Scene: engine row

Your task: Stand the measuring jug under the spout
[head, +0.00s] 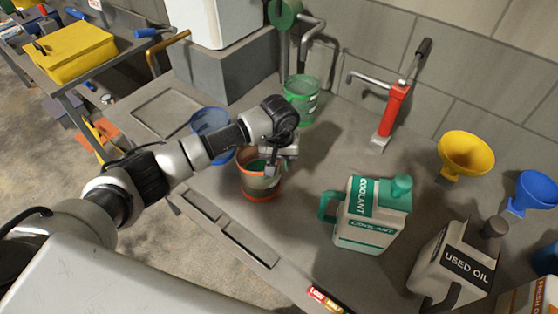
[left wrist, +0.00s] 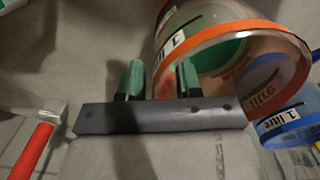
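The orange-rimmed clear measuring jug (head: 259,187) stands on the worktop near its front edge. In the left wrist view the jug (left wrist: 232,32) shows its orange rim and a "1 litre" label. My left gripper (head: 271,170) is down at its rim. In the left wrist view the green fingertips (left wrist: 161,78) are apart, with the jug's near rim edge by the gap; I cannot tell whether they touch it. A red hand pump (head: 393,108) with a grey spout (head: 368,81) stands behind to the right. A green pump (head: 284,12) with a grey pipe is at the back. My right gripper is not in view.
A blue jug (head: 210,124) stands just behind left of the orange one, a green jug (head: 302,92) at the back. A coolant can (head: 366,225), used oil can (head: 455,262) and yellow funnel (head: 467,154) are to the right. Worktop before the red pump is clear.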

